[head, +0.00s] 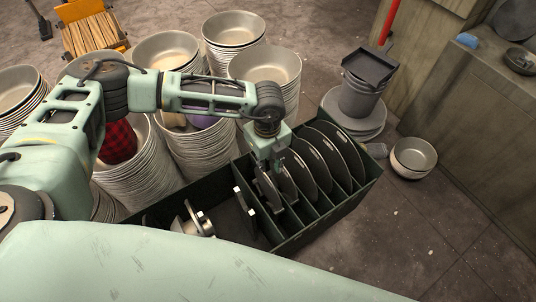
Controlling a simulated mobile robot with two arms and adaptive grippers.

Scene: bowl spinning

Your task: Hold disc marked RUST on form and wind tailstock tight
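Several dark discs (313,163) stand on edge in the slotted part of a dark green crate (318,226). No RUST marking can be read on any of them. A pale metal part (195,222) lies in the crate's open left section. No form or tailstock can be made out. My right gripper is out of view.
Tall stacks of metal bowls (265,66) crowd behind and left of the crate. A grey bucket (361,98) with a dark tray (370,67) on top stands behind it. Loose bowls (413,156) sit right, near a wooden cabinet (480,120). Floor at lower right is clear.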

